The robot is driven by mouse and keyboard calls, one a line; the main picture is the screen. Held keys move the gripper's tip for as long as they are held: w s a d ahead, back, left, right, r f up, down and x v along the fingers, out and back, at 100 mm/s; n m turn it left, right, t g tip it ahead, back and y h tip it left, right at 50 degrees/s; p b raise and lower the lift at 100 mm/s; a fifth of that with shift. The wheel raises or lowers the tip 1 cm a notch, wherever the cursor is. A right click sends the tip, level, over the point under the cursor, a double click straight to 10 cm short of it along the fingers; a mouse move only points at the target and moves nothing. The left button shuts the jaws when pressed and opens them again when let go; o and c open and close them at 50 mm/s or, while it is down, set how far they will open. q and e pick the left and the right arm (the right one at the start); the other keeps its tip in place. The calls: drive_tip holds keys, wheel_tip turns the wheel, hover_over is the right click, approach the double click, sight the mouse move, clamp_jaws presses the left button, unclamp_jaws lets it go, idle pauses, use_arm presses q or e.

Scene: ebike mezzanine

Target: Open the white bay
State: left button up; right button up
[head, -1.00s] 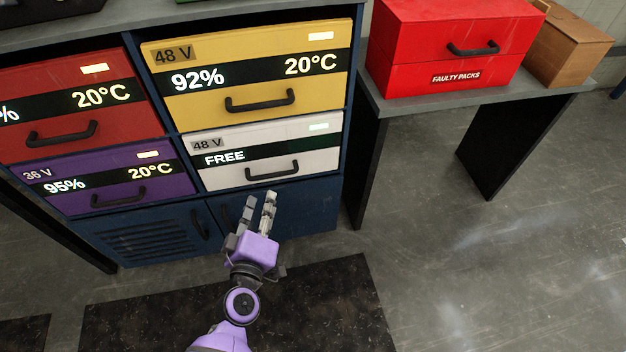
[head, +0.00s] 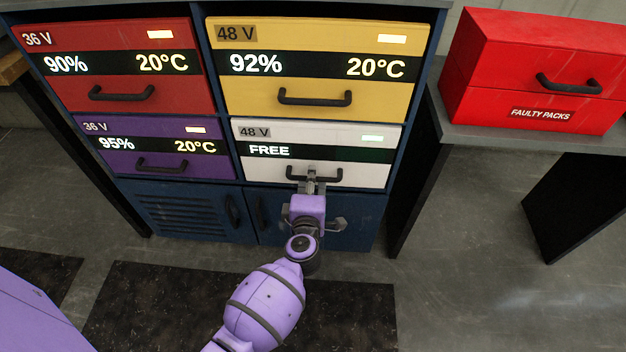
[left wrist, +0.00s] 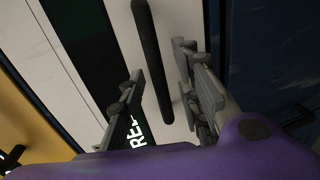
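The white bay (head: 365,150) is the lower right drawer of the battery cabinet, marked 48 V and FREE, and it is shut. Its dark bar handle (head: 335,178) runs across the lower front. My left gripper (head: 311,182) is at the middle of this handle. In the left wrist view the handle (left wrist: 152,50) lies between the two fingers of the left gripper (left wrist: 162,98). The fingers are apart, with a visible gap to the handle on each side. My right gripper is not in view.
The yellow bay (head: 400,95) is above, the purple bay (head: 100,162) to the left and the red bay (head: 190,95) at upper left. Blue cabinet doors (head: 350,225) are below. A red faulty packs box (head: 500,75) stands on a side table (head: 460,135). The floor in front is clear.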

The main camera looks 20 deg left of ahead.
use_arm(q)
drive_tip(key=shift+w+a+f, duration=0.1)
drive_tip(key=shift+w, duration=0.3)
drive_tip(key=c, duration=0.7)
clamp_jaws()
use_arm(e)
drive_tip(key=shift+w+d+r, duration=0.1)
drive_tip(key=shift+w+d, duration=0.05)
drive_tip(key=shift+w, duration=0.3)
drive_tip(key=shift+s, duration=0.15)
use_arm(q)
drive_tip(key=shift+s, duration=0.1)
